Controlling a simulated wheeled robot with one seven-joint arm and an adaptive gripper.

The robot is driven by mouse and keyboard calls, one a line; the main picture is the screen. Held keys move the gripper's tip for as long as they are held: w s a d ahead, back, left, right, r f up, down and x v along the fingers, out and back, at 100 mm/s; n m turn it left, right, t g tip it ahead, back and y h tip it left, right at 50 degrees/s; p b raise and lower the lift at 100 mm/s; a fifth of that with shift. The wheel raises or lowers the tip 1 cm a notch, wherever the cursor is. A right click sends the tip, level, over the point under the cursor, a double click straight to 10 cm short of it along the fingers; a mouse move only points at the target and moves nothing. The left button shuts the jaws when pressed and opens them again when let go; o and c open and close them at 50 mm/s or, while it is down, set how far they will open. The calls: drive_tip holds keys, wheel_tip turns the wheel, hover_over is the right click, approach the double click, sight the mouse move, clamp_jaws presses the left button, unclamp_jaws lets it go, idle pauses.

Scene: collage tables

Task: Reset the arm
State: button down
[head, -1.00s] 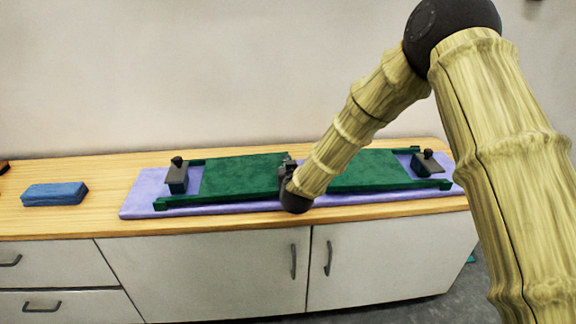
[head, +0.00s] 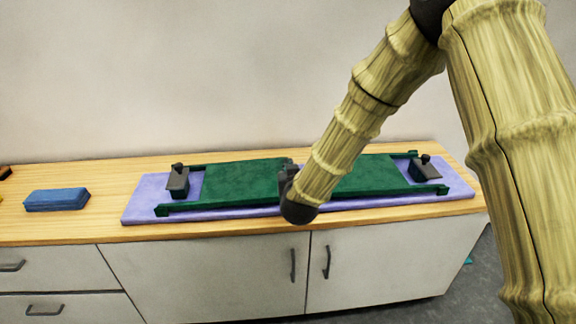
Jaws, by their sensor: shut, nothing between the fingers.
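My gripper (head: 287,170) is dark and small in the head view, at the end of my arm, in front of the middle of a green frame-like board (head: 240,182). The arm's wrist hides most of the gripper and part of the board. The gripper is shut and holds nothing. The board lies on a purple mat (head: 140,205) and has a small dark-knobbed grey and green piece at its left end (head: 178,180) and another at its right end (head: 424,168).
A blue block (head: 56,199) lies on the wooden counter (head: 105,190) at the left. A dark object (head: 4,171) is cut off at the left edge. White cabinet doors with dark handles (head: 292,265) are below. The counter between the block and the mat is clear.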

drive_tip(key=s+d+f+g+h, duration=0.1)
drive_tip(key=s+d+f+g, duration=0.45)
drive_tip(key=s+f, duration=0.7)
drive_tip(key=s+d+f+g, duration=0.2)
drive_tip(key=s+d+f, duration=0.75)
drive_tip(key=f, duration=0.55)
drive_tip(key=s+d+f+m+g+h, duration=0.1)
drive_tip(key=s+d+f+g, duration=0.3)
drive_tip(key=s, duration=0.6)
drive_tip(key=s+d+f+m+g, duration=0.1)
drive_tip(key=s+d+f, duration=0.35)
drive_tip(key=s, duration=0.45)
drive_tip(key=s+d+f+g, duration=0.2)
drive_tip(key=s+d+g, duration=0.1)
drive_tip(key=s, duration=0.8)
wheel_tip(320, 180, up, 13)
drive_tip(key=p, duration=1.3)
drive_tip(key=shift+w+f, duration=0.15)
drive_tip(key=shift+w, duration=0.15)
drive_tip(key=shift+a, duration=0.1)
